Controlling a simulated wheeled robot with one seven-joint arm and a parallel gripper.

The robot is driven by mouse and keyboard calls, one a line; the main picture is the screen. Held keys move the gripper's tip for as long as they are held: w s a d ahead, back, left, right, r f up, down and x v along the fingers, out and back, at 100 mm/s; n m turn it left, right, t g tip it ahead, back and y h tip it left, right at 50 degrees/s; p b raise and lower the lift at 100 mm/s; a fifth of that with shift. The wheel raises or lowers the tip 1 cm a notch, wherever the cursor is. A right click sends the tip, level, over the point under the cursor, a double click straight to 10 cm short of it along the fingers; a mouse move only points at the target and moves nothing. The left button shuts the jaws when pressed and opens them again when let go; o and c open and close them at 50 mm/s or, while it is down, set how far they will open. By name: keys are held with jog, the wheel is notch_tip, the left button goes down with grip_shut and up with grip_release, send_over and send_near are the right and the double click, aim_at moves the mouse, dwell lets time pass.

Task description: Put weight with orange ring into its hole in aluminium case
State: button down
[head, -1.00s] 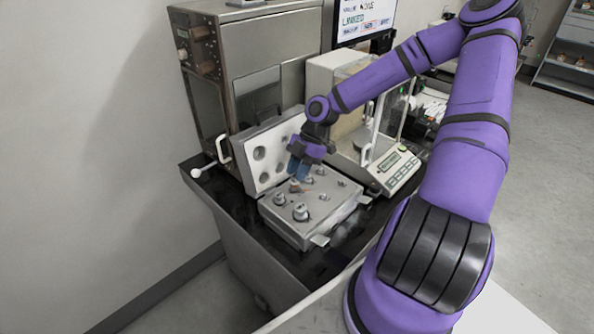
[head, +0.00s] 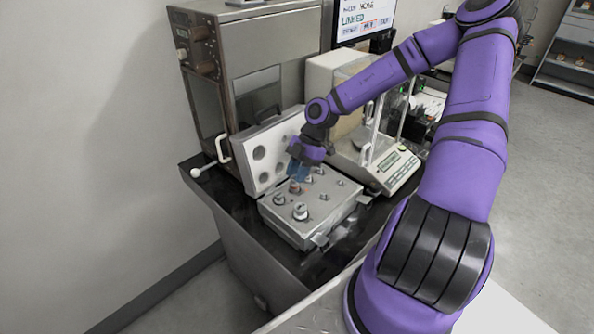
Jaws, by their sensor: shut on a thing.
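The aluminium case (head: 325,222) lies open on the dark table top, its lid with round recesses (head: 251,172) tilted up at the back left. Several metal weights stand in its tray, among them a large one (head: 301,212) at the front and a smaller one (head: 279,199) to its left. My gripper (head: 297,176) points down over the back left part of the tray. It is shut on the weight with orange ring (head: 295,187), which shows just below the blue fingertips. The weight is at or just above the tray surface; I cannot tell whether it sits in its hole.
An analytical balance (head: 398,170) with a display and glass chamber stands right of the case. A metal cabinet (head: 240,65) and a monitor (head: 364,18) stand behind. A white-knobbed lever (head: 197,172) is at the table's left corner.

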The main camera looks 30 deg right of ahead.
jog(key=shift+f, duration=1.05)
jog(key=c, duration=0.8)
grip_release()
jog(key=shift+c, duration=0.2)
jog(key=v, duration=1)
jog(key=shift+d+r, duration=0.25)
jog(key=shift+r, duration=0.1)
